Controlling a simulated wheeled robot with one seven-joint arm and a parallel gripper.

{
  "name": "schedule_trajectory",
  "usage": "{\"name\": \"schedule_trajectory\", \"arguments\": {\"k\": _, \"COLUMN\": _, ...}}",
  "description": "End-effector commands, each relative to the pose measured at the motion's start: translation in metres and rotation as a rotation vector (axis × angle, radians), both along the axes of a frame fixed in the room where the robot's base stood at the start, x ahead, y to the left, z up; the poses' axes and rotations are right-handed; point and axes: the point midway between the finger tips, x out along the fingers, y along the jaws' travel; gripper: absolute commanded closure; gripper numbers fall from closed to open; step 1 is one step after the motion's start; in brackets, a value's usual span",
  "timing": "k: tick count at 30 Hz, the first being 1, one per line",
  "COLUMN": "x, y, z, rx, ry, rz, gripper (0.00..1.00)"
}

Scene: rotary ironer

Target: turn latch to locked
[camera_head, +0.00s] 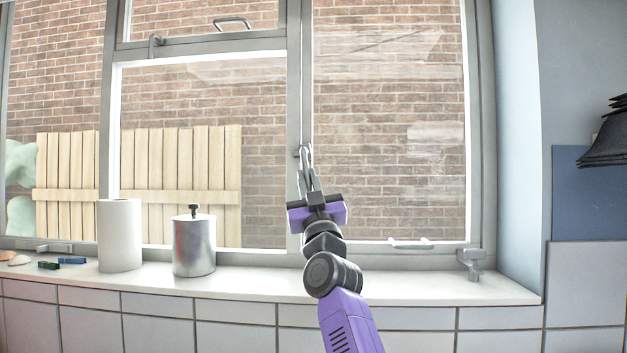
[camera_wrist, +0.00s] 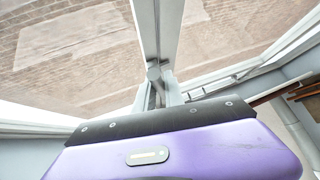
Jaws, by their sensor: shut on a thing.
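A grey metal latch (camera_head: 299,153) sits on the upright frame post between the two large window panes. It also shows in the wrist view (camera_wrist: 154,73), where its handle appears to point down along the post. My gripper (camera_head: 307,160) reaches up to the post in the head view, its narrow fingers closed at the latch. The fingers cover most of the handle there, so its exact angle is hard to tell.
A white sill (camera_head: 400,286) runs below the window. A paper roll (camera_head: 120,236) and a metal canister (camera_head: 194,247) stand on it to the left. A pale handle (camera_head: 410,243) and a grey fitting (camera_head: 472,261) are at the lower right. The sill between them is mostly clear.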

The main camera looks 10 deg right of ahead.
Motion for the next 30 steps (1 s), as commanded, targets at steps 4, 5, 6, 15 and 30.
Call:
{"name": "schedule_trajectory", "arguments": {"k": 4, "x": 0.0027, "y": 0.0044, "z": -0.0027, "rx": 0.053, "ry": -0.011, "rz": 0.001, "gripper": 1.0}}
{"name": "schedule_trajectory", "arguments": {"k": 5, "x": 0.0027, "y": 0.0048, "z": -0.0025, "rx": 0.061, "ry": -0.014, "rz": 0.001, "gripper": 1.0}}
{"name": "schedule_trajectory", "arguments": {"k": 6, "x": 0.0029, "y": 0.0059, "z": -0.0025, "rx": 0.07, "ry": -0.017, "rz": 0.002, "gripper": 1.0}}
{"name": "schedule_trajectory", "arguments": {"k": 15, "x": 0.0034, "y": 0.0062, "z": -0.0029, "rx": 0.097, "ry": -0.026, "rz": 0.0, "gripper": 1.0}}
{"name": "schedule_trajectory", "arguments": {"k": 30, "x": 0.0029, "y": 0.0063, "z": -0.0018, "rx": 0.096, "ry": -0.028, "rz": 0.0, "gripper": 0.65}}
